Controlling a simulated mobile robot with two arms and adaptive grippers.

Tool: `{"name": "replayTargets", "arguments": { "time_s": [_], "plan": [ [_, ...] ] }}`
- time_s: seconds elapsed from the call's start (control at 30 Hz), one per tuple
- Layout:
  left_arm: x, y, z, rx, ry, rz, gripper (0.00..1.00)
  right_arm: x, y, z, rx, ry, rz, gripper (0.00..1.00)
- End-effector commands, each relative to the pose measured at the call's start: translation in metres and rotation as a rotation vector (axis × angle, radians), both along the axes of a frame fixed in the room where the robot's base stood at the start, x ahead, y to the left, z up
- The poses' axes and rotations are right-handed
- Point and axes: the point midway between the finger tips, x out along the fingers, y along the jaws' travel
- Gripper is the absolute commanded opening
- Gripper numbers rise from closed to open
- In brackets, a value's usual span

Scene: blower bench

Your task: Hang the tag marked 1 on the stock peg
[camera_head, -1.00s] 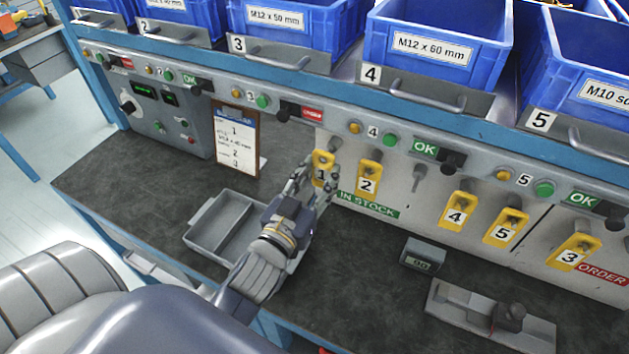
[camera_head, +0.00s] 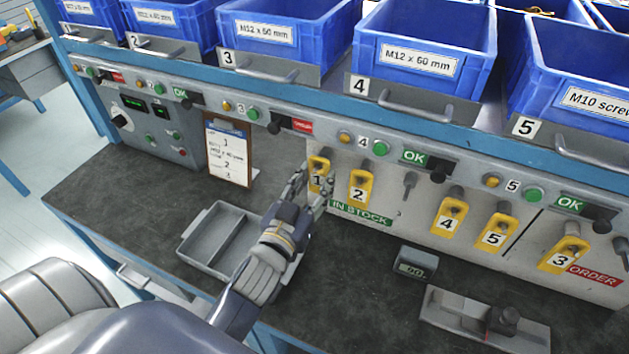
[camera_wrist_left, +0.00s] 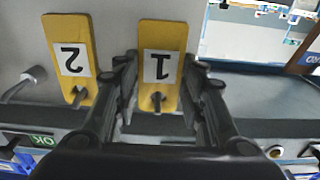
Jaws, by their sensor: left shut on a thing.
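The yellow tag marked 1 (camera_head: 318,172) is at the leftmost peg of the stock side, above the green IN STOCK label (camera_head: 360,214). In the left wrist view, which is upside down, the tag marked 1 (camera_wrist_left: 163,45) has the peg (camera_wrist_left: 157,98) showing at its hole end. My left gripper (camera_head: 313,186) is shut on this tag, with a finger (camera_wrist_left: 119,80) along each side. The exact finger contact is partly hidden. My right gripper is in neither view.
Tag 2 (camera_head: 360,192) hangs just right of tag 1, then a bare peg (camera_head: 409,184). Tags 4 (camera_head: 448,217), 5 (camera_head: 494,234) and 3 (camera_head: 564,254) hang farther right. A clipboard (camera_head: 228,150) stands left; a grey tray (camera_head: 214,236) lies below.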

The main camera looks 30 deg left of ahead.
Motion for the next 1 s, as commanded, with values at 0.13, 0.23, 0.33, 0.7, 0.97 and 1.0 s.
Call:
{"name": "replayTargets", "arguments": {
  "time_s": [0.13, 0.23, 0.33, 0.7, 0.97, 1.0],
  "plan": [
    [0.0, 0.0, 0.0, 0.0, 0.0, 0.0, 0.42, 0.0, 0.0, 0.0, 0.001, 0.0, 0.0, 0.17],
    [0.0, 0.0, 0.0, 0.0, 0.0, 0.0, 0.61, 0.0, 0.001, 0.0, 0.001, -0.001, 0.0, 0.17],
    [0.0, 0.0, 0.0, 0.0, 0.0, 0.0, 0.61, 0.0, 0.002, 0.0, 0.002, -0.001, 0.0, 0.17],
    [-0.009, -0.001, -0.001, 0.0, 0.002, 0.0, 0.61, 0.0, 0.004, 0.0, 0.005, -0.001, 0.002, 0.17],
    [-0.051, -0.003, -0.003, -0.002, 0.006, 0.001, 0.61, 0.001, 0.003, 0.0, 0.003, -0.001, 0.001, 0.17],
    [-0.058, -0.003, -0.003, -0.002, 0.005, 0.001, 0.61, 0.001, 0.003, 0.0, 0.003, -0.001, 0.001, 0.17]
  ]
}}
